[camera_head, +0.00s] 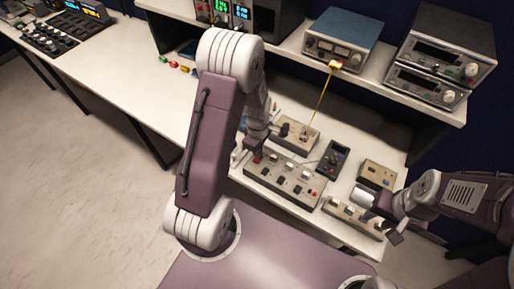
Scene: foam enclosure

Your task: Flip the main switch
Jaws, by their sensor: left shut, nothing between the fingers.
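A grey control box (285,179) with several switches and knobs lies on the white bench. My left gripper (257,151) is shut and empty, pointing down at the box's far left end, close to a small red part there. I cannot tell whether it touches that part, or which switch is the main one. My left arm covers the bench to the left of the box. My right gripper (390,223) is at the right, over a smaller grey box with switches (352,218). Its jaw opening is not clear.
Behind the control box stand another box with a joystick-like knob (297,136) and a dark handheld meter (333,158). A beige box (378,174) is at the right. A raised shelf (375,75) carries instruments, and a yellow rod (322,94) rises below it.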

